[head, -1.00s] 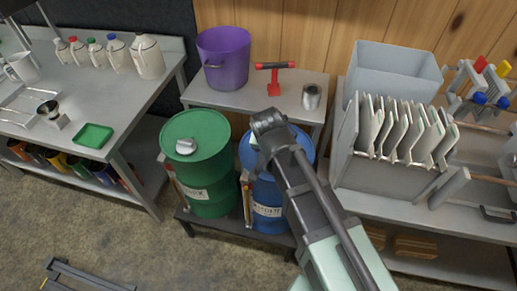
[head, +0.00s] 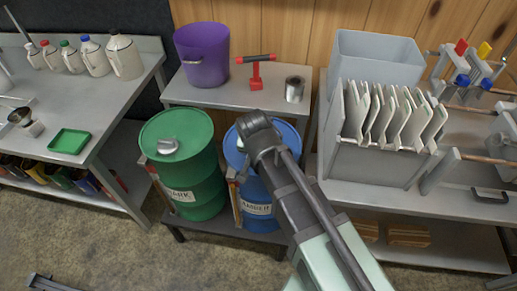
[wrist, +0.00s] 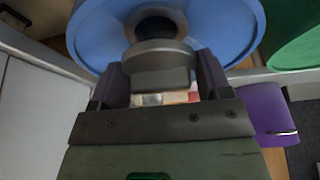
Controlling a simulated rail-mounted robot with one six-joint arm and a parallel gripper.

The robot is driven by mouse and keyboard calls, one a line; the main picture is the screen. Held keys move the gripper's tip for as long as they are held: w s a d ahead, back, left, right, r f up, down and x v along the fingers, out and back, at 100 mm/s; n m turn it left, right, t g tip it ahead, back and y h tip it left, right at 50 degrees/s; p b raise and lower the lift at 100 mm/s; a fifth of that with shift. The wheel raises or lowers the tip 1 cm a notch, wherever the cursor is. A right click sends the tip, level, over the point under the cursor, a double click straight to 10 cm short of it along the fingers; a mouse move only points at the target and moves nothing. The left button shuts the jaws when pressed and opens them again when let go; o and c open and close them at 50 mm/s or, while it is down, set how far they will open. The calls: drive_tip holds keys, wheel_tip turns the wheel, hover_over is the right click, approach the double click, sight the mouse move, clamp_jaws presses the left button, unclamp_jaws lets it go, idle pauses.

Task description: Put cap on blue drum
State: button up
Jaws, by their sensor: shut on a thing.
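The blue drum (head: 263,195) stands beside the green drum on a low dark stand. Its top (wrist: 230,35) fills much of the upper wrist view, with a dark round opening (wrist: 157,27). My gripper (wrist: 160,75) is shut on a grey round cap (wrist: 160,52), held between both fingers. The cap appears just by the opening and overlaps its near edge in the wrist view; I cannot tell whether it touches the drum. In the head view my arm covers part of the drum top, and the cap is hidden.
The green drum (head: 185,180) stands close on the left with a grey metal piece (head: 168,146) on its top. Behind is a table (head: 215,95) with a purple bucket (head: 201,55), a red-handled tool (head: 256,72) and a tin (head: 294,89). A grey plate rack (head: 370,160) stands at right.

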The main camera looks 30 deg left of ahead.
drive_tip(key=shift+f+b, duration=1.15)
idle(0.6)
drive_tip(key=shift+s+d+f+b, duration=0.4)
drive_tip(key=shift+f+b, duration=0.05)
drive_tip(key=shift+b, duration=0.3)
idle(0.5)
drive_tip(key=o, duration=0.6)
drive_tip(key=shift+o, duration=0.2)
drive_tip(key=shift+s+r+p, duration=0.1)
drive_tip(key=shift+r+p, duration=0.3)
drive_tip(key=shift+p, duration=0.2)
drive_tip(key=shift+o, duration=0.7)
drive_tip(key=shift+r+p, duration=0.35)
drive_tip(key=shift+p, duration=0.1)
drive_tip(key=p+v, duration=0.6)
drive_tip(key=shift+a+r, duration=0.15)
drive_tip(key=shift+r, duration=0.1)
drive_tip(key=shift+f, duration=0.1)
